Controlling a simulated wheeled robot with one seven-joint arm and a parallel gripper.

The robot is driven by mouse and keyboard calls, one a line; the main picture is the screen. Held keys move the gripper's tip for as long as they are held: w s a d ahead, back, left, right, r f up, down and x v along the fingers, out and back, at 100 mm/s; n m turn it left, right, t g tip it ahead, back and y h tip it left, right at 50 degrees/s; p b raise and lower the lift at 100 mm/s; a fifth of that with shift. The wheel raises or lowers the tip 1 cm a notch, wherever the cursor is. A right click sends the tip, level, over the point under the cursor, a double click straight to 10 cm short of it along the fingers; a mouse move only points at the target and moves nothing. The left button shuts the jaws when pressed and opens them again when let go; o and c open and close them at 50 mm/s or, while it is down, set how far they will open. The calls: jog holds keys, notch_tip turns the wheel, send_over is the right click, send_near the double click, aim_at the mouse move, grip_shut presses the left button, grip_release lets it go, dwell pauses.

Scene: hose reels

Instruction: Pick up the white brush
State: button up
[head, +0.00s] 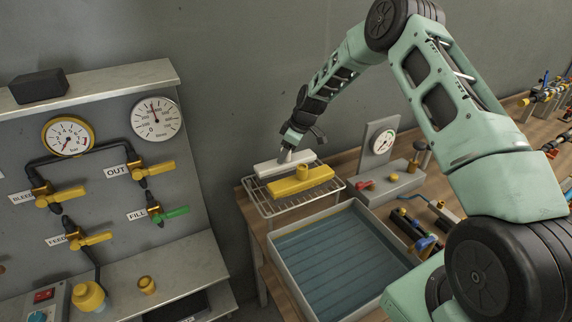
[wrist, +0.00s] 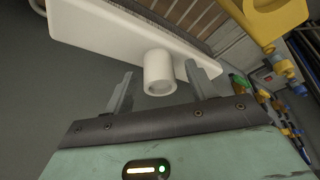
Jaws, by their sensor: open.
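The white brush (head: 270,168) lies on a wire rack (head: 262,205) at the left end of the bench, behind a yellow brush (head: 305,181). In the wrist view the white brush (wrist: 105,28) shows its long flat body and a short round socket standing out from it. My gripper (head: 287,152) is at the brush from above. In the wrist view my gripper (wrist: 159,76) is open, with one finger on each side of the socket and visible gaps beside it. The yellow brush (wrist: 272,18) shows at the upper right there.
A blue-floored tray (head: 335,262) stands in front of the rack. A gauge block (head: 385,185) and hand tools (head: 420,232) are to the right. A panel with gauges and valves (head: 110,170) is at the left, and the wall is close behind the rack.

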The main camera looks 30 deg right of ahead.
grip_shut()
